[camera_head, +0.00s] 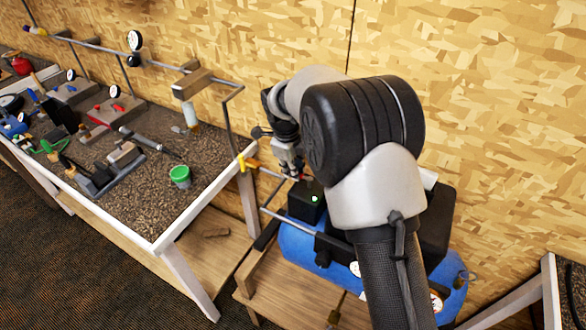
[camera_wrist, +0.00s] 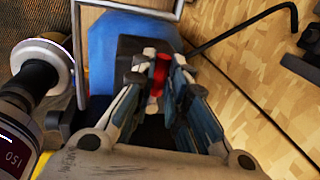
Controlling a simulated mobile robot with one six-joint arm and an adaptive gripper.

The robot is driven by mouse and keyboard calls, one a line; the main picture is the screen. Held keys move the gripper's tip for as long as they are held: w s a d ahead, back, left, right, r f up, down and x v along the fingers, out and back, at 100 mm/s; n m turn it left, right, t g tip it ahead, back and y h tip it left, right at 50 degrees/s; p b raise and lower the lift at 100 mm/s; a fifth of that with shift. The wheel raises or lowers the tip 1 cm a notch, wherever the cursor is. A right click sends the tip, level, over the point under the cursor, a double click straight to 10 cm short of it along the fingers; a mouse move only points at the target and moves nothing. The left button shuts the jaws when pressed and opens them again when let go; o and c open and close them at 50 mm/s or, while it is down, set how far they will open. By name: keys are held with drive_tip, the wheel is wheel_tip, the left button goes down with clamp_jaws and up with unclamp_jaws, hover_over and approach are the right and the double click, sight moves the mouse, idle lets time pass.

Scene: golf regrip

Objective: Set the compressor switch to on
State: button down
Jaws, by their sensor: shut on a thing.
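The compressor has a blue tank (camera_head: 296,243) and stands on a low wooden stand. My gripper (camera_head: 293,172) is at the top of this box, partly hidden by my arm. In the wrist view, the fingers of my gripper (camera_wrist: 164,64) are closed around a red switch knob (camera_wrist: 159,74) on the black box. The blue tank (camera_wrist: 103,52) also shows there. The knob's exact setting is hidden by the fingers.
A workbench (camera_head: 212,190) to the left holds clamps, tools and a green cup (camera_head: 181,176). A yellow-handled valve (camera_head: 247,162) and pipe are close to my gripper. A wooden wall stands behind. Another bench edge (camera_head: 551,292) is at the lower right.

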idle(0.3)
drive_tip(key=c, duration=1.6)
unclamp_jaws()
drive_tip(key=r, duration=0.4)
drive_tip(key=s+r, duration=0.1)
drive_tip(key=r, duration=0.3)
drive_tip(key=s+a+r, duration=0.1)
drive_tip(key=r, duration=0.2)
drive_tip(key=shift+r, duration=0.4)
